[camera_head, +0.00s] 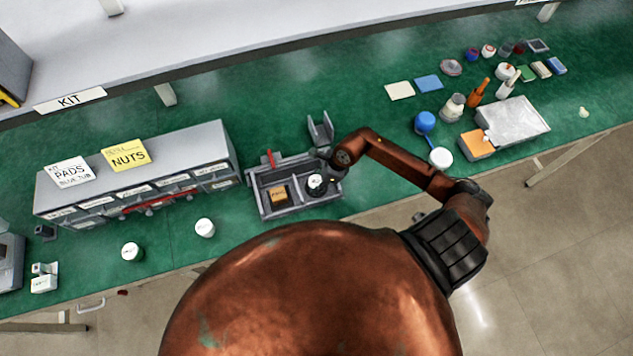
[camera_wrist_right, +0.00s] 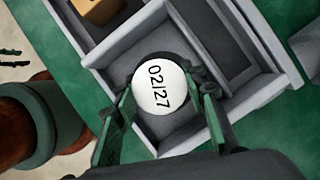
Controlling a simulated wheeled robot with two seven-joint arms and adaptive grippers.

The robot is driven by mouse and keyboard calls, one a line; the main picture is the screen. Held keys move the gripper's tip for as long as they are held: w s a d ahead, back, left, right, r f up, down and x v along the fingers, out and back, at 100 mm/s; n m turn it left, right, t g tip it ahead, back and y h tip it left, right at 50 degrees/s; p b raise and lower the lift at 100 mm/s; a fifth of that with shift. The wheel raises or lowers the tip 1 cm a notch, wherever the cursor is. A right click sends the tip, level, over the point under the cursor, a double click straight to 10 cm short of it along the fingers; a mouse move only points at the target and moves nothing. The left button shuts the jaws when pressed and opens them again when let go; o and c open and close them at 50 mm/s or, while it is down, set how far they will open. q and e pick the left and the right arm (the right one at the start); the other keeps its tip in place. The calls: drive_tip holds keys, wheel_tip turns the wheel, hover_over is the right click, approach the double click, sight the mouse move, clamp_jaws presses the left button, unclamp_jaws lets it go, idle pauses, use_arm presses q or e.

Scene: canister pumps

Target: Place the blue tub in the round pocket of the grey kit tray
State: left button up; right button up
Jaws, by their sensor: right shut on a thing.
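The grey kit tray (camera_head: 262,206) lies on the green bench, and its walls fill much of the right wrist view (camera_wrist_right: 110,47). My right gripper (camera_wrist_right: 157,97) is shut on a tub with a round white lid (camera_wrist_right: 158,88) marked 02/27. The tub is inside the outline of one tray compartment, with a dark round edge, seemingly the pocket, showing around its far side. The lid also shows in the head view (camera_head: 316,182). The lid hides the tub's body, so I cannot see its blue colour or tell whether it is seated. My left gripper is out of view.
An orange-brown box (camera_head: 278,195) sits in the tray's left compartment. White-lidded tubs (camera_head: 205,228) (camera_head: 131,252) stand left of it, before a grey drawer unit (camera_head: 206,143). A grey bracket (camera_head: 320,130) stands behind. Blue-topped (camera_head: 426,122) and white round (camera_head: 440,157) items lie right.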

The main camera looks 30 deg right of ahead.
drive_tip(key=shift+f, duration=0.1)
drive_tip(key=o, duration=1.2)
drive_tip(key=b+v, duration=0.1)
drive_tip(key=v, duration=1.1)
